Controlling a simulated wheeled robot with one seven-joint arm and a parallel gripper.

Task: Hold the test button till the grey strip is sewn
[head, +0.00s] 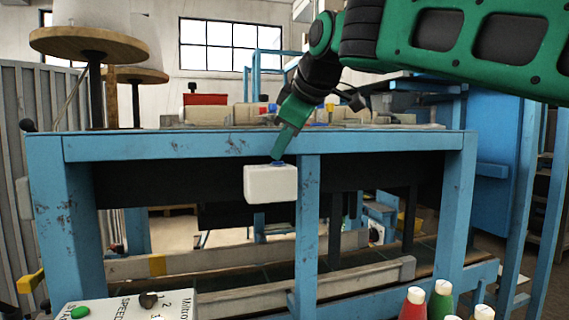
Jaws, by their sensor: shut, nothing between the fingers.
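A white box (270,184) is fixed at the front of the blue table frame, below its top rail. A small blue button (279,163) shows on top of the box. My gripper (278,157) is shut, with green fingers pointing down and to the left. Its tips are at the button and appear to touch it; they partly cover it, so I cannot tell how far it is pressed. I cannot make out a grey strip.
The blue table (180,146) carries several pale machine parts and a red bin (205,99). A control panel (110,311) with a green button and a dark knob is at the lower left. Coloured cone-topped items (440,300) stand at the lower right.

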